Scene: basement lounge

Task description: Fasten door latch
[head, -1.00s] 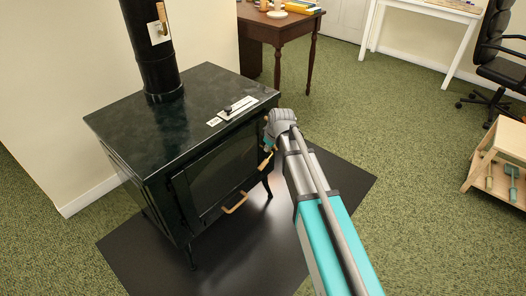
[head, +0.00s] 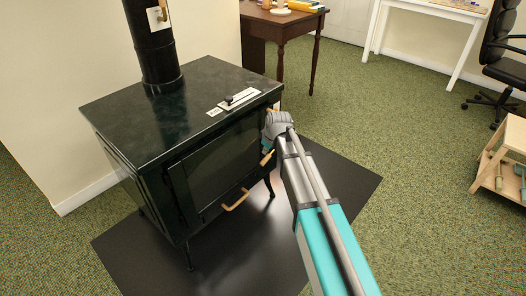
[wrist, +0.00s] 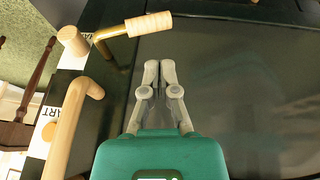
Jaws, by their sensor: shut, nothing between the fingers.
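A black wood stove (head: 170,110) stands on a dark floor pad, its glass-fronted door (head: 215,165) facing me. The door looks nearly flush; I cannot tell if it is fully closed. A latch handle with a pale wooden grip and brass rod (wrist: 148,24) shows at the upper left in the wrist view. Part of a wooden handle (head: 266,158) shows beside my gripper in the head view. My gripper (wrist: 160,66) is shut and empty, in front of the door and just below the latch grip in the picture. No contact is visible. My wrist partly hides the stove's right edge.
A curved wooden handle (wrist: 75,130) lies left of my gripper in the wrist view. Another wooden handle (head: 236,200) is low on the stove front. A stovepipe (head: 152,50) rises behind. A brown desk (head: 283,22) and wooden cart (head: 500,165) stand apart; the carpet between is clear.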

